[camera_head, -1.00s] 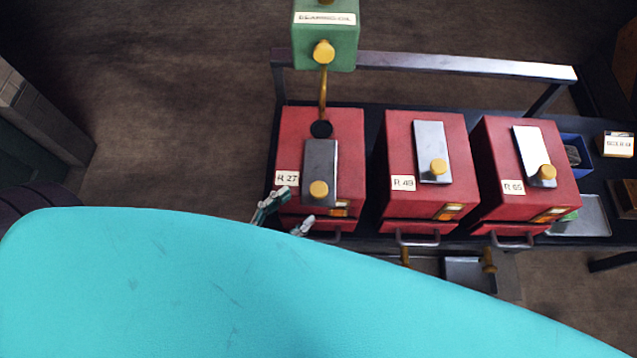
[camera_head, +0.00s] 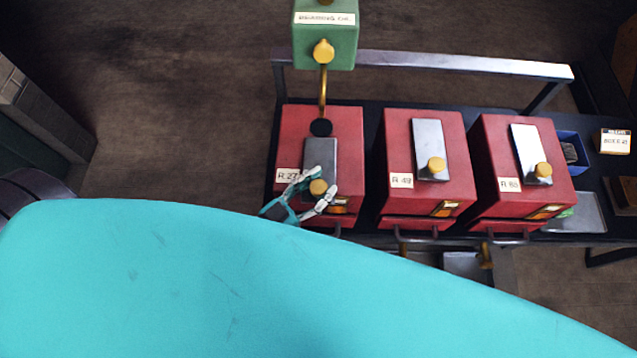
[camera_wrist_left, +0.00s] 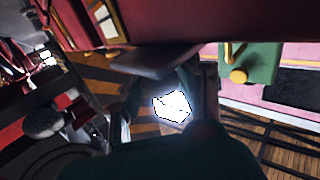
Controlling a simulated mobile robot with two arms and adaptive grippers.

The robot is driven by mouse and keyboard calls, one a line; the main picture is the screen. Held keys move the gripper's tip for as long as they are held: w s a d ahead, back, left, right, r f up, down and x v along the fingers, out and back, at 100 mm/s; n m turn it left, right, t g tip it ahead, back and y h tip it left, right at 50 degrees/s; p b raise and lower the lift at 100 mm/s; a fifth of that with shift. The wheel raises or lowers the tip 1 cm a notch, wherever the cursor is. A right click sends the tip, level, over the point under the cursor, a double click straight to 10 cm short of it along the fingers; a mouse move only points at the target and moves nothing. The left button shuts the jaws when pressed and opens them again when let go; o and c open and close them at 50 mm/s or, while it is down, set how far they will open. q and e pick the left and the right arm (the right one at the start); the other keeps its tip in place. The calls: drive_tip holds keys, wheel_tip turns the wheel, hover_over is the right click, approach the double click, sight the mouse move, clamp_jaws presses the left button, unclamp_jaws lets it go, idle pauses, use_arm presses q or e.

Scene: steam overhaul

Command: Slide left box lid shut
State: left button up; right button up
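The left red box (camera_head: 288,150), labelled R 27, has a grey sliding lid (camera_head: 320,156) with a brass knob (camera_head: 318,187) at its near end. The round dark hole (camera_head: 321,127) in the box top is uncovered, just beyond the lid's far edge. My left gripper (camera_head: 317,184) is at the knob, its fingers apart with the knob between them. I cannot tell whether they touch it. In the left wrist view, a bright patch hides detail between the dark fingers. My right gripper is not in view.
A green oil box (camera_head: 325,38) stands behind, its brass spout (camera_head: 323,92) ending over the hole. Two similar red boxes, R 49 (camera_head: 398,150) and R 65 (camera_head: 497,150), stand to the right with their lids. My turquoise body covers the lower view.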

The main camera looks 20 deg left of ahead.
use_arm(q)
clamp_jaws()
drive_tip(key=shift+w, duration=0.1)
drive_tip(key=shift+w+a+r+p, duration=0.1)
drive_tip(key=shift+w+a+p, duration=0.1)
drive_tip(key=shift+w, duration=0.4)
drive_tip(key=shift+w+a+p, duration=0.1)
drive_tip(key=shift+w+p, duration=0.05)
drive_tip(key=shift+w, duration=0.45)
drive_tip(key=shift+w+a, duration=0.2)
drive_tip(key=shift+w, duration=0.3)
drive_tip(key=shift+o, duration=0.8)
unclamp_jaws()
drive_tip(key=shift+s, duration=0.1)
drive_tip(key=o, duration=0.5)
drive_tip(key=shift+a, duration=0.1)
drive_tip(key=shift+c, duration=0.2)
